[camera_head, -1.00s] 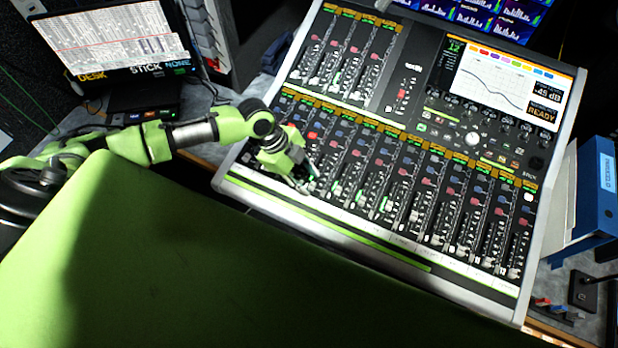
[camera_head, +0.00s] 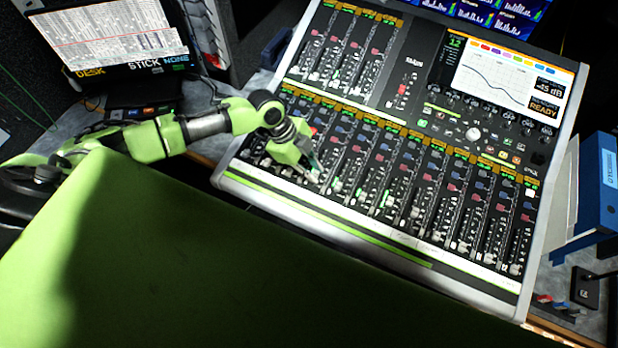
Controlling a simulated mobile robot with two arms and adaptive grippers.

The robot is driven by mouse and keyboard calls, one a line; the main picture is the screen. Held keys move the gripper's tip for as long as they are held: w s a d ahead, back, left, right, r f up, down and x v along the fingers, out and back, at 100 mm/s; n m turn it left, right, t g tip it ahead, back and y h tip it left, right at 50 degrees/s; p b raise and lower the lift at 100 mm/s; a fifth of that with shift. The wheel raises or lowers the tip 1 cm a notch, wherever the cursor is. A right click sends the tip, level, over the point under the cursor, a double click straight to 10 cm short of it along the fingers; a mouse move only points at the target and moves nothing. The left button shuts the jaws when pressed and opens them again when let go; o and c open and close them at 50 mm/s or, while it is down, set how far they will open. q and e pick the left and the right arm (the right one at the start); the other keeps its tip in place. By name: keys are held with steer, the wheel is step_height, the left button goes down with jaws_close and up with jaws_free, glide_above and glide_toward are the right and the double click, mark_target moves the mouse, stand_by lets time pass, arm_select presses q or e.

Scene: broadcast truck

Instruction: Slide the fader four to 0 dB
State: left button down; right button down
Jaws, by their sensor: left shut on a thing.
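The mixing console (camera_head: 372,236) fills the middle and right, with a lower row of fader strips. My left gripper (camera_head: 316,171) is over the lower left part of this row. It is shut at a small fader cap on what looks like the fourth strip from the left, fader four (camera_head: 312,182). The fingers hide most of the cap, and the scale marks are too small to read. My right gripper is not in view.
A laptop (camera_head: 110,38) stands at the upper left. A console screen (camera_head: 500,75) shows a curve. A blue binder (camera_head: 600,185) stands at the right edge. Neighbouring faders (camera_head: 388,207) sit close beside the gripper.

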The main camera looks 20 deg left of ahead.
mark_target(326, 163)
arm_select(q)
steer(key=w, duration=0.1)
steer(key=w+b, duration=0.1)
steer(key=w, duration=0.3)
steer(key=shift+d+r+b, duration=0.1)
steer(key=shift+r+b, duration=0.15)
steer(key=shift+b, duration=0.15)
steer(key=shift+s+r, duration=0.1)
steer(key=c, duration=1.9)
jaws_free()
steer(key=v, duration=1.2)
